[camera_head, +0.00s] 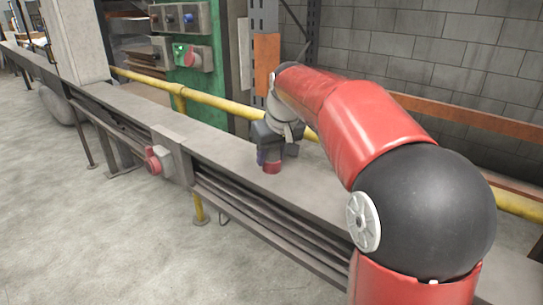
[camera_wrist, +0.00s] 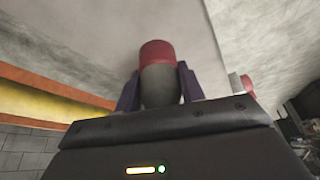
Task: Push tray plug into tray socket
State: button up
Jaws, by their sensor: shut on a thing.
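The tray plug has a red end and a grey body; its red end (camera_head: 272,168) shows below my gripper (camera_head: 276,154) in the head view. In the wrist view the plug (camera_wrist: 158,68) stands between the two purple fingers of my gripper (camera_wrist: 158,75), which is shut on it. My gripper is over the grey tray (camera_head: 225,148). The tray socket (camera_head: 154,158), a red round part with a white box, is on the tray's front side, left of the plug and apart from it. The socket (camera_wrist: 247,84) also shows at the right in the wrist view.
A yellow rail (camera_head: 222,109) runs behind the tray. A green cabinet (camera_head: 202,80) with another red socket (camera_head: 192,57) stands at the back. A brick wall (camera_head: 430,60) is behind my arm. The floor (camera_head: 80,230) in front is clear.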

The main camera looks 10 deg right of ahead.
notch_tip(320, 180, up, 20)
jog(key=p, duration=0.5)
dwell(0.4)
